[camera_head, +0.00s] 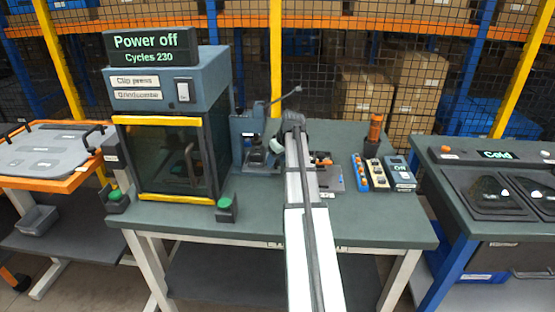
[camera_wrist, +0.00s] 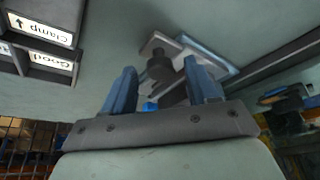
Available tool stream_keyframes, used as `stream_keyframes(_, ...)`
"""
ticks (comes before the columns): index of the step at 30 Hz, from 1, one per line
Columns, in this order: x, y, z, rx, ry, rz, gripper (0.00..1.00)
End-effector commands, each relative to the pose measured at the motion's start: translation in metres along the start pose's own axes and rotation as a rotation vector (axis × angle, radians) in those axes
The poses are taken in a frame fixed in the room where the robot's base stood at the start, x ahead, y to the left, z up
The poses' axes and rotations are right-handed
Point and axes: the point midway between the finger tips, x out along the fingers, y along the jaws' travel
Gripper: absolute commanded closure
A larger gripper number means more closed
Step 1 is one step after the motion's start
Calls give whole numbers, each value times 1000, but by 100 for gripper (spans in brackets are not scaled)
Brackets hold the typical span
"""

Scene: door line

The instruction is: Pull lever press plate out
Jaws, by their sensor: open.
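The lever press (camera_head: 250,138) stands on the green bench right of the big press box, with its lever (camera_head: 284,103) slanting up to the right. My arm crosses in front of it and hides part of its base and my gripper in the head view. In the wrist view, my gripper (camera_wrist: 160,84) is open, its two blue fingers apart. A dark round knob (camera_wrist: 160,63) shows between the fingertips, beside a pale, blue-edged plate (camera_wrist: 216,58). I cannot tell whether the fingers touch the knob, or whether this plate is the press plate.
The clip press (camera_head: 165,165) stands left on the bench, with green buttons in front. Several small boxes (camera_head: 376,174) and an orange-topped tool (camera_head: 375,130) stand right. Labelled bins (camera_wrist: 45,40) show in the wrist view. The bench front right (camera_head: 375,228) is clear.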

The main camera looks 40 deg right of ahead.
Motion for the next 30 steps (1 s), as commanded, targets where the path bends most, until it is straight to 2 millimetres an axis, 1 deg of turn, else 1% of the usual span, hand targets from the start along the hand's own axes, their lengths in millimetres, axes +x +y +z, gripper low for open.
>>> stream_keyframes(4,0,0,0,0,0,0,42)
stream_keyframes(5,0,0,0,0,0,0,44)
stream_keyframes(22,0,0,0,0,0,0,98)
stream_keyframes(23,0,0,0,0,0,0,100)
stream_keyframes(30,0,0,0,0,0,0,100)
